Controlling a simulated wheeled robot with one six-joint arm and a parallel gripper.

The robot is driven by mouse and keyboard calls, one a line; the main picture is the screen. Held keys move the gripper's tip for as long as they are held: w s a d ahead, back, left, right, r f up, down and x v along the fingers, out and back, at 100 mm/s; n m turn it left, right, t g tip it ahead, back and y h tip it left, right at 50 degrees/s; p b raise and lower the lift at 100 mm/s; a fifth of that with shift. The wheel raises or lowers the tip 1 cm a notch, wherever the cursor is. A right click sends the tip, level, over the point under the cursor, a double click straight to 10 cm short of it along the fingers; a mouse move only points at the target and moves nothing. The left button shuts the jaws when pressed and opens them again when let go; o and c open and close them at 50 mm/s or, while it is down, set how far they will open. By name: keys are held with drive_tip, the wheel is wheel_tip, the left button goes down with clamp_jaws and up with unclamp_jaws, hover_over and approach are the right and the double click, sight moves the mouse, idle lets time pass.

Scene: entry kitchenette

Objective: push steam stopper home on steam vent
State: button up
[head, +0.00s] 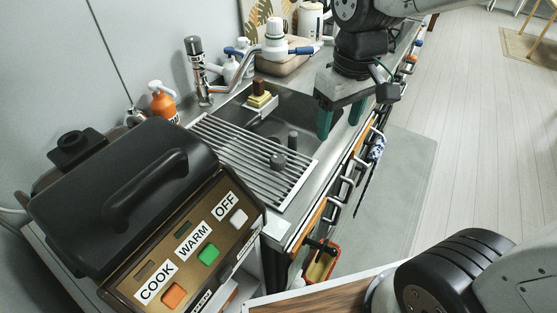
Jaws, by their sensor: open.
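The cooker (130,190) stands at the left, with a black lid, a long handle and a brown front panel labelled COOK, WARM and OFF. At the back left of its lid is a raised black fitting (76,146) with a rounded top, which looks like the steam vent. I cannot tell whether its top is a separate stopper or how far it is seated. A small dark grey knob-like piece (277,160) is on the drying rack. My gripper (341,114) is open and empty, its green fingers pointing down at the right of the sink, well away from the cooker.
The slatted rack (234,150) covers part of the sink (306,115). A tap (236,75), an orange bottle (162,101) and a sponge holder (260,104) stand around the sink. Open floor (480,110) lies to the right, beyond the counter's handles and hanging items.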

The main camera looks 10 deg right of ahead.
sight(278, 158)
drive_tip(key=w+a+f+n, duration=0.1)
drive_tip(key=w+a+f, duration=0.2)
drive_tip(key=w+a+f+n, duration=0.1)
drive_tip(key=w+a+f, duration=0.2)
drive_tip(key=w+a+f+n, duration=0.1)
drive_tip(key=w+a+f, duration=0.2)
drive_tip(key=shift+a+f+n+g, duration=0.3)
drive_tip(key=shift+a+f+n, duration=0.05)
drive_tip(key=shift+f+n, duration=0.05)
drive_tip(key=f, duration=0.7)
drive_tip(key=shift+s+f, duration=0.2)
drive_tip(key=shift+f, duration=0.2)
drive_tip(key=c, duration=1.1)
